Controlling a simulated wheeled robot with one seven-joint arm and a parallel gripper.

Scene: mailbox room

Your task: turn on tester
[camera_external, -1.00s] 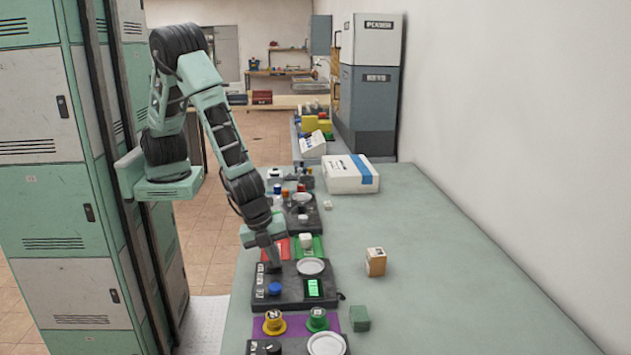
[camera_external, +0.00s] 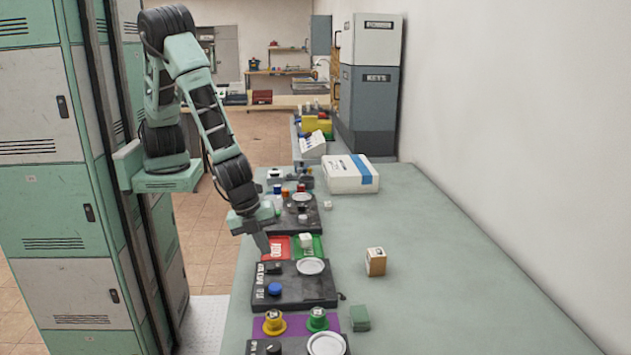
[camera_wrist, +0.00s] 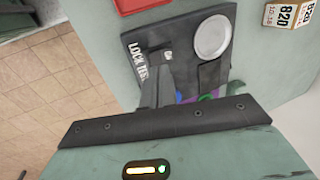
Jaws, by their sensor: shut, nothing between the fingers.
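The tester is a dark panel (camera_external: 300,299) at the bench's near left edge; it also shows in the wrist view (camera_wrist: 182,33), marked "LOCK TEST". It carries a round pale dish (camera_external: 310,266), a blue button (camera_external: 274,288), a dark screen (camera_external: 313,287) and a small dark knob (camera_external: 274,268). The knob's pale top shows in the wrist view (camera_wrist: 168,55). My gripper (camera_external: 264,249) is shut and empty, pointing down just above and behind the tester's far left corner. In the wrist view its fingers (camera_wrist: 155,88) hide part of the panel.
Red (camera_external: 275,247) and green (camera_external: 316,244) pads lie behind the tester. A purple mat (camera_external: 294,327) with yellow and green spools lies in front. A small labelled box (camera_external: 376,262) and a green block (camera_external: 359,318) stand right. The bench's right side is mostly clear.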

